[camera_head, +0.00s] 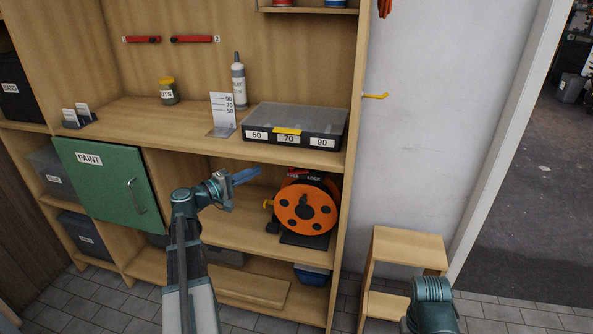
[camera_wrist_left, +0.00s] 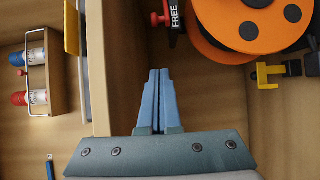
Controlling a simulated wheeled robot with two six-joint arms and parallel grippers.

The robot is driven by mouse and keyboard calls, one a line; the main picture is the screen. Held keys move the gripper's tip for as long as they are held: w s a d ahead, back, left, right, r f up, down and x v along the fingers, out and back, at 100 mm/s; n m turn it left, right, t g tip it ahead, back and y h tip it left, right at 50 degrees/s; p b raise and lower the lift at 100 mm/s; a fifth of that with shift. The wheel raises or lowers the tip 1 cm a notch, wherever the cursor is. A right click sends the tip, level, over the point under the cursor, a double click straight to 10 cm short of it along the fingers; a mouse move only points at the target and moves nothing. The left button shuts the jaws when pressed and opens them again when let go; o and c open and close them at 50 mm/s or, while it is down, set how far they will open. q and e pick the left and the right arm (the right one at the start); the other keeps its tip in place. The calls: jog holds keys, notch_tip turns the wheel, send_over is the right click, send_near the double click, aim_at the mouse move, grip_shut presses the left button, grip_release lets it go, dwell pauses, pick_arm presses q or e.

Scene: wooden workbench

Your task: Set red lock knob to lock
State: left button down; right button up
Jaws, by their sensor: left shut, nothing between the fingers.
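An orange cable reel (camera_head: 306,207) with dark round holes stands on the open middle shelf of the workbench; part of it also shows at the top of the left wrist view (camera_wrist_left: 240,30). The red lock knob (camera_wrist_left: 156,20) shows in the left wrist view, beside a dark plate marked FREE (camera_wrist_left: 175,17). In the head view, a dark bracket with LOCK lettering (camera_head: 313,178) sits above the reel, and the knob is too small to make out. My left gripper (camera_head: 258,171) is shut and empty, left of the reel and apart from it; its fingertips (camera_wrist_left: 158,73) point toward the knob's side.
The worktop edge (camera_head: 200,144) runs above the shelf, with a compartment box (camera_head: 305,117) on it. A green PAINT door (camera_head: 100,185) is at the left. A yellow crank handle (camera_wrist_left: 268,75) sits by the reel. A wooden step stool (camera_head: 408,250) stands at the right.

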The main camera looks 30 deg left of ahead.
pick_arm(q)
jog(key=shift+a+r, duration=0.1)
jog(key=shift+a, duration=0.1)
jog(key=shift+w, duration=0.1)
jog(key=x, duration=1)
jog(key=s+d, duration=0.2)
jog(key=d, duration=0.1)
jog(key=shift+s+d, duration=0.1)
jog(key=shift+s, duration=0.2)
jog(key=shift+s, duration=0.1)
jog(key=shift+s+d+n+t+y, duration=0.15)
jog(key=shift+n+t+y, duration=0.15)
jog(key=shift+n+y, duration=0.15)
